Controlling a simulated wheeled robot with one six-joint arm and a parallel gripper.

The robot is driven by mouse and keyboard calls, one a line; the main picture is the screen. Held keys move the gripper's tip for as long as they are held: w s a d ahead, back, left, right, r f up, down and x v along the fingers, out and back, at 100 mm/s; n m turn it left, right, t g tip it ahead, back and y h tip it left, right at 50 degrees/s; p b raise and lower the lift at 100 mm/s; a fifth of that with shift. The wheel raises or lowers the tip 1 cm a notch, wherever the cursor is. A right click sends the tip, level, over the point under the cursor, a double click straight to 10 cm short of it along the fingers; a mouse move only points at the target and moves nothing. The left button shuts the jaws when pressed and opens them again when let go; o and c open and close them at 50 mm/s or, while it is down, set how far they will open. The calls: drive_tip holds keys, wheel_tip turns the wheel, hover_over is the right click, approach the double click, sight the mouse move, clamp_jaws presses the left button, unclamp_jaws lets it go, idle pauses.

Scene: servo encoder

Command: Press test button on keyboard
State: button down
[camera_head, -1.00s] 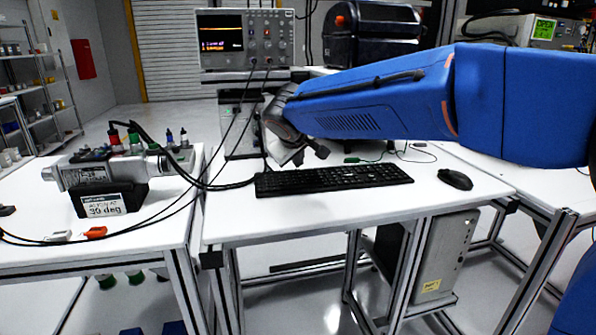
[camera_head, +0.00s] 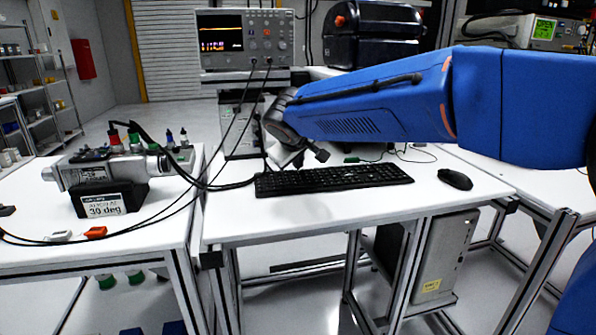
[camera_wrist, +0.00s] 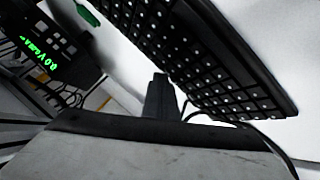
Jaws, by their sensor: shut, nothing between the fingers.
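A black keyboard (camera_head: 335,178) lies on the white table (camera_head: 290,222) in the head view. It also fills the upper right of the wrist view (camera_wrist: 200,50). My gripper (camera_wrist: 160,82) is shut and empty, its tips close beside the keyboard's edge in the wrist view. In the head view my gripper (camera_head: 298,162) is just above the back left part of the keyboard, partly hidden by my wrist. I cannot tell whether it touches a key. No key's label can be read.
A black mouse (camera_head: 455,179) lies right of the keyboard. Black cables (camera_head: 215,186) run left of it. An oscilloscope (camera_head: 245,40) stands behind. A side table at left holds a servo device (camera_head: 105,170) with a "30 deg" sign (camera_head: 103,205). The table's front strip is clear.

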drive_tip(key=shift+r, duration=0.8)
drive_tip(key=shift+r, duration=0.15)
wheel_tip(320, 180, up, 5)
drive_tip(key=shift+f, duration=0.15)
idle(0.4)
drive_tip(key=shift+s, duration=0.1)
idle(0.4)
